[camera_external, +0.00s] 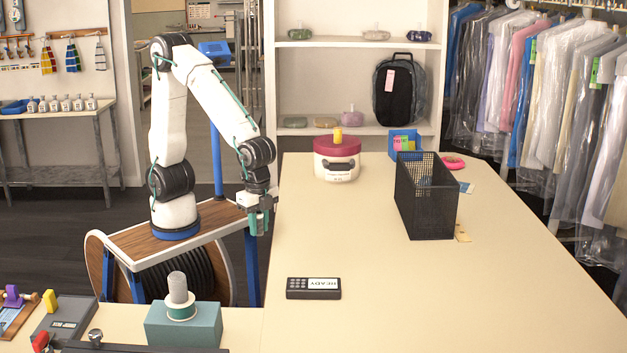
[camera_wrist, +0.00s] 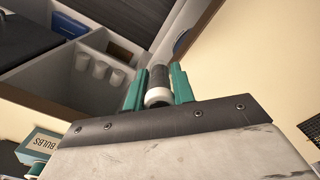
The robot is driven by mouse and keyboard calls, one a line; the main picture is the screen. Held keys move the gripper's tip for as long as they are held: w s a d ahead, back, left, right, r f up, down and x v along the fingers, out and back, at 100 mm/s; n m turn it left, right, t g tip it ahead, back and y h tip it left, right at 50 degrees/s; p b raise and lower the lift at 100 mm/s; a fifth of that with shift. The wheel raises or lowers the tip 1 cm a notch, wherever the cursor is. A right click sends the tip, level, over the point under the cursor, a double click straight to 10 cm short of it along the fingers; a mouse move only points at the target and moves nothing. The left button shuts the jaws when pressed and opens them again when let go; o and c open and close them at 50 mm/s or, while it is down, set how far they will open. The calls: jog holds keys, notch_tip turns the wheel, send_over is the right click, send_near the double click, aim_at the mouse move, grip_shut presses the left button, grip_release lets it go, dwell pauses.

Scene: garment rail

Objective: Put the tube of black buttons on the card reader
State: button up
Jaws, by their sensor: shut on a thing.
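The card reader (camera_external: 313,288) is a dark keypad device with a lit READY display, lying flat on the cream table near its front left. My gripper (camera_external: 258,222) hangs beside the table's left edge, behind and left of the card reader and apart from it. In the wrist view my gripper (camera_wrist: 158,86) has its teal fingers shut on a dark tube with a white end, the tube of black buttons (camera_wrist: 158,77). The tube cannot be made out in the external view. I cannot pick out the card reader in the wrist view.
A black mesh basket (camera_external: 427,205) stands right of centre on the table (camera_external: 400,300). A round red-topped container (camera_external: 337,158) and a blue box (camera_external: 404,143) stand at the back. A teal box (camera_external: 184,325) stands at the front left. The table around the card reader is clear.

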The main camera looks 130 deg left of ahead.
jog(key=w+d, duration=0.1)
jog(key=w, duration=0.1)
jog(key=w+d+r, duration=0.1)
jog(key=w, duration=0.2)
jog(key=w+d+r, duration=0.1)
jog(key=w+d, duration=0.1)
jog(key=w, duration=0.1)
jog(key=shift+w, duration=0.2)
jog(key=w+r, duration=0.1)
jog(key=w, duration=0.1)
send_over(314, 283)
jog(key=shift+d+f, duration=0.1)
jog(key=shift+f, duration=2.1)
jog(key=shift+f, duration=0.15)
jog(key=o, duration=1)
